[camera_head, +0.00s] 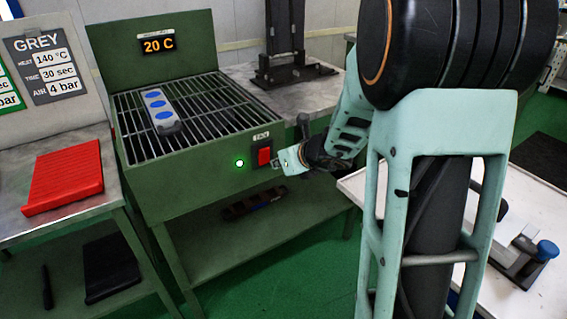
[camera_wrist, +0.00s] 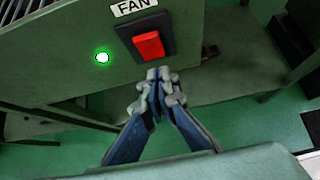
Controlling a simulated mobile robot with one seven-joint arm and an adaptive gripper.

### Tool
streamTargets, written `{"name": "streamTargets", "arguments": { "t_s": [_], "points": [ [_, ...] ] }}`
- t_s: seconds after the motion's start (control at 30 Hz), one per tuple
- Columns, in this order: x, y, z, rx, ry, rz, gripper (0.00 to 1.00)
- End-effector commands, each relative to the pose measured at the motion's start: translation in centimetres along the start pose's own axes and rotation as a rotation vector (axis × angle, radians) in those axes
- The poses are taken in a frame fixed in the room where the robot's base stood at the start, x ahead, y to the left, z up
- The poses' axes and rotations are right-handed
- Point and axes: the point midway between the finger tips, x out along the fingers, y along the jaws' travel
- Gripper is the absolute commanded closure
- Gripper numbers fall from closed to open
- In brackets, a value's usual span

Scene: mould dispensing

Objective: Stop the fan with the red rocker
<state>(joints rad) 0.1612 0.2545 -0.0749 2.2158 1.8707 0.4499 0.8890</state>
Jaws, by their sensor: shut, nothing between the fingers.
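The red rocker (camera_head: 264,156) sits in a black frame on the front of the green fan bench (camera_head: 190,185), under a label reading FAN. It also shows in the wrist view (camera_wrist: 148,45), large and close. A green lamp (camera_head: 239,163) glows to its left. My gripper (camera_head: 281,163) is shut and empty, just to the right of the rocker in the head view. In the wrist view the closed fingertips (camera_wrist: 158,76) are just below the rocker's frame. I cannot tell whether they touch it.
A metal grate on the bench holds a grey mould with blue ovals (camera_head: 159,108). A display (camera_head: 158,45) reads 20 C. A red tray (camera_head: 66,176) lies on the left table. A white table (camera_head: 530,225) with a clamp-like device stands at right.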

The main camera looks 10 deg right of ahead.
Motion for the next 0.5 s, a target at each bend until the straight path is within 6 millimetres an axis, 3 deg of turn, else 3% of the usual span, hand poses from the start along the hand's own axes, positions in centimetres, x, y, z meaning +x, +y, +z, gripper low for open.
{"name": "streamTargets", "arguments": {
  "t_s": [0.03,0.2,0.5],
  "points": [
    [0.4,0.1,1.1,-0.005,-0.004,0.001,1.0],
    [1.6,0.0,2.4,-0.004,-0.003,0.001,1.0],
    [2.0,0.0,2.7,-0.002,-0.003,0.0,1.0]
  ]
}}
